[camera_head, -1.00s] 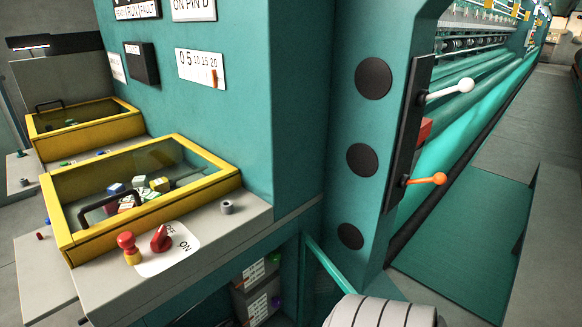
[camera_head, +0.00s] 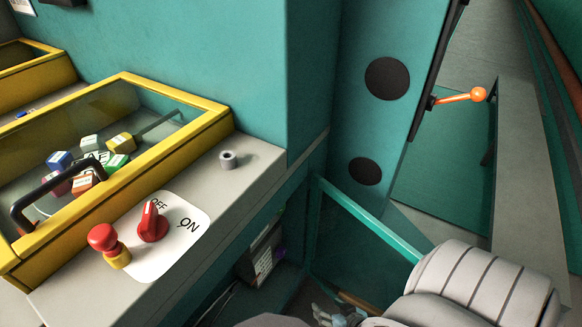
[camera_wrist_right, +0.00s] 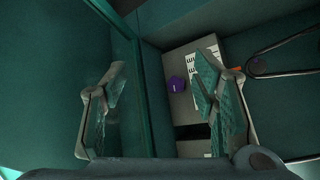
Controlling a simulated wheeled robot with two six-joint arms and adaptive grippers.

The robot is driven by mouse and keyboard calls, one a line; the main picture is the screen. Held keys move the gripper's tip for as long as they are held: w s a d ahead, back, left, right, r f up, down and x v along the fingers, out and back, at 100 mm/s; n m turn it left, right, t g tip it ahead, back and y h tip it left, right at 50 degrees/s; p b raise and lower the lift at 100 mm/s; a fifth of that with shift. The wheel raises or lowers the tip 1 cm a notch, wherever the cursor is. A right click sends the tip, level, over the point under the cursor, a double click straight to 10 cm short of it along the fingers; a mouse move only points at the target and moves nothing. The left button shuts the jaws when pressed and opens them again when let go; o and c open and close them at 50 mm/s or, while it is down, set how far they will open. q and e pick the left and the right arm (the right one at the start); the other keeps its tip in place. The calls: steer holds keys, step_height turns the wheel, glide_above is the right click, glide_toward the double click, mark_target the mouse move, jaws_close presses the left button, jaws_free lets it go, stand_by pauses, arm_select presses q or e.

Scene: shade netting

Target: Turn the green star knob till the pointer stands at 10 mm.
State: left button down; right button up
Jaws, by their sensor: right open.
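The green star knob cannot be made out in any view now. In the right wrist view a purple knob (camera_wrist_right: 178,85) sits on a grey panel (camera_wrist_right: 181,105) inside the cabinet, beside white labels (camera_wrist_right: 193,66). My right gripper (camera_wrist_right: 162,78) is open and empty, its fingers spread apart in front of that panel. In the head view the right gripper (camera_head: 338,316) is low, at the cabinet opening, partly cut off by the bottom edge. The millimetre scale and its pointer are out of view. My left gripper is not in view.
A teal framed door (camera_head: 365,235) stands open right of the cabinet opening. A grey ledge (camera_head: 255,165) holds a red rotary switch (camera_head: 153,222) and a red push button (camera_head: 103,238). A yellow-framed bin (camera_head: 215,108) holds several coloured blocks. An orange-knobbed lever (camera_head: 462,97) sticks out right.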

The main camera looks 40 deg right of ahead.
steer(key=w+d+r+m+t+b, duration=0.25)
steer(key=w+t+b, duration=0.2)
steer(key=w, duration=0.35)
arm_select(q)
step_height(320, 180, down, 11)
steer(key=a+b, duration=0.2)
steer(key=b, duration=0.1)
arm_select(e)
steer(key=m+t+y+b, duration=0.1)
steer(key=m+t, duration=0.3)
steer(key=t, duration=0.3)
glide_toward(282, 211)
steer(key=b+x, duration=0.2)
steer(key=x, duration=0.6)
steer(key=shift+w, duration=0.4)
steer(key=shift+w+r, duration=0.2)
steer(key=shift+w, duration=0.25)
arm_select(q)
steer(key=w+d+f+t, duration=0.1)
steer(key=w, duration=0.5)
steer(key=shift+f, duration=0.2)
arm_select(e)
steer(key=c, duration=1.2)
